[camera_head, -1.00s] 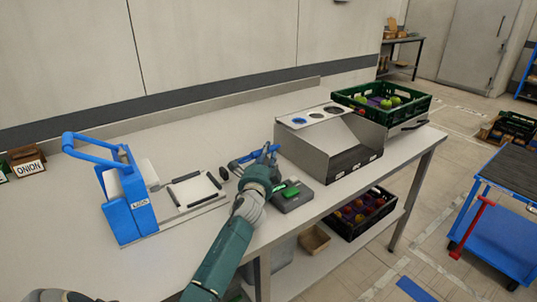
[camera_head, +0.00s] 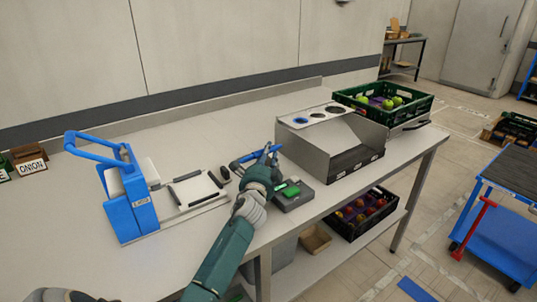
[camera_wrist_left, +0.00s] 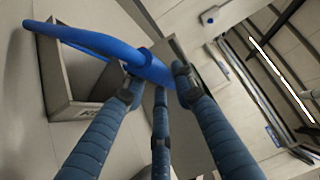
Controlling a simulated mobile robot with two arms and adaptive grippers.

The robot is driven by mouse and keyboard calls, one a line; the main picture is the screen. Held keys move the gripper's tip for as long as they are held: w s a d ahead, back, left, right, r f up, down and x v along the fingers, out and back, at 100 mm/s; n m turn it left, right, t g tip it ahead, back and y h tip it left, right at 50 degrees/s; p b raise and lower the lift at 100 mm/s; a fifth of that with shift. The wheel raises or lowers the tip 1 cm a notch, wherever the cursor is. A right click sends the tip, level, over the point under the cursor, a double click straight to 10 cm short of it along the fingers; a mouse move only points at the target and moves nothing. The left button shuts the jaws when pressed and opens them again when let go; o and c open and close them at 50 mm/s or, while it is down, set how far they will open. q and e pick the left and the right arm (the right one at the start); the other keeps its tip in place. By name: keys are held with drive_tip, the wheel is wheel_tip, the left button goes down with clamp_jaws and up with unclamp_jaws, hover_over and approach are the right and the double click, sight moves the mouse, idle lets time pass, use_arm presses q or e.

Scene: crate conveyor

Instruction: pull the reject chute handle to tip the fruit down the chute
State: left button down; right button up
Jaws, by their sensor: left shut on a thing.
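A blue bar-like handle (camera_head: 246,157) lies at the near left of the grey sheet-metal box (camera_head: 313,155) on the bench. My left gripper (camera_head: 268,152) is shut on this handle. In the left wrist view the blue handle (camera_wrist_left: 95,40) passes between the fingers of my left gripper (camera_wrist_left: 155,85) and reaches to the upper left, over a grey open-topped box (camera_wrist_left: 75,95). The handle's mounting is hidden. Green fruit (camera_head: 362,99) lies in a green crate (camera_head: 425,106) behind the metal box. I see no fruit at the handle. My right gripper is not in view.
A small grey device with a green top (camera_head: 291,191) sits just right of my left wrist. A blue press with a looped handle (camera_head: 127,200) stands at left. A black crate (camera_head: 352,228) of fruit is on the lower shelf. A blue cart (camera_head: 505,240) stands at right.

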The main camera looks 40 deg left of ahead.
use_arm(q)
drive_tip(key=shift+s+a+f, duration=0.15)
drive_tip(key=shift+a+f, duration=0.1)
drive_tip(key=shift+f, duration=0.3)
drive_tip(key=c, duration=1.4)
unclamp_jaws()
drive_tip(key=shift+a, duration=0.1)
drive_tip(key=shift+c, duration=0.2)
drive_tip(key=shift+o, duration=0.3)
drive_tip(key=shift+a+f, duration=0.1)
drive_tip(key=shift+a, duration=0.1)
drive_tip(key=shift+d, duration=0.15)
drive_tip(key=shift+d+r, duration=0.1)
drive_tip(key=shift+r, duration=0.1)
drive_tip(key=v, duration=1.1)
drive_tip(key=shift+s+d, duration=0.25)
